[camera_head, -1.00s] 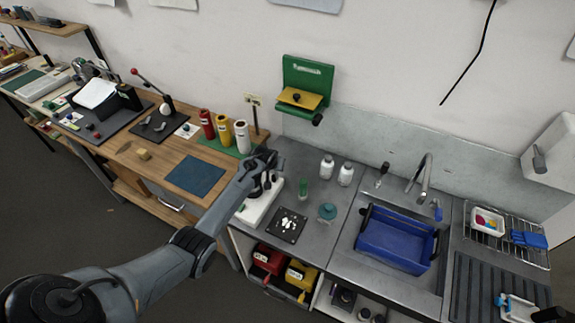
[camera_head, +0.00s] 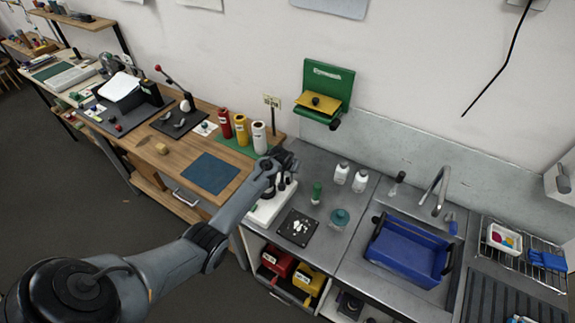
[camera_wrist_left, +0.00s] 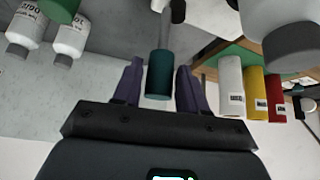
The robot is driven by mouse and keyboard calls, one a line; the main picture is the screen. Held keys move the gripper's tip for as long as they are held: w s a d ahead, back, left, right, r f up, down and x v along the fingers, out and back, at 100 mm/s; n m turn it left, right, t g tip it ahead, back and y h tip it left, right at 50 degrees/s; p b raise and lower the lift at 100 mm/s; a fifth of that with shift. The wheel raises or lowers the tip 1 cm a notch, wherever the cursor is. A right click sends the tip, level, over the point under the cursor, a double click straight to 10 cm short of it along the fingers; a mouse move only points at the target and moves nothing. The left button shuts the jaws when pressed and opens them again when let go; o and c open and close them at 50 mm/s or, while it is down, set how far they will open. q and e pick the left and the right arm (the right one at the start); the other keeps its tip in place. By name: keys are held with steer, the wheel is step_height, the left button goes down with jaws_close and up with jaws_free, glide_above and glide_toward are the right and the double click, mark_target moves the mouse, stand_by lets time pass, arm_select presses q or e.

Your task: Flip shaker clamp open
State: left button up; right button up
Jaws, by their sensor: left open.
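The shaker is a white base (camera_head: 265,211) with dark upright parts, on the grey counter beside the wooden bench in the head view. My left gripper (camera_head: 286,163) is over its back end and hides part of it. In the left wrist view, my left gripper (camera_wrist_left: 159,68) has its two dark purple fingers open. A teal cylindrical grip (camera_wrist_left: 160,78) on a grey rod shows between the fingers, with narrow gaps at its sides. It looks like the clamp's lever handle; I cannot tell whether the fingers touch it. The clamp's own position is hidden. My right gripper is not in view.
White bottles (camera_head: 341,173) and a green-capped tube (camera_head: 316,193) stand right of the shaker. A dark tray (camera_head: 298,228) lies in front of them. Red, yellow and white cylinders (camera_head: 241,130) stand on the bench to the left. A blue basin (camera_head: 408,249) sits in the sink.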

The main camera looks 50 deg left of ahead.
arm_select(q)
steer(key=v, duration=1)
steer(key=shift+s, duration=0.1)
stand_by(0.3)
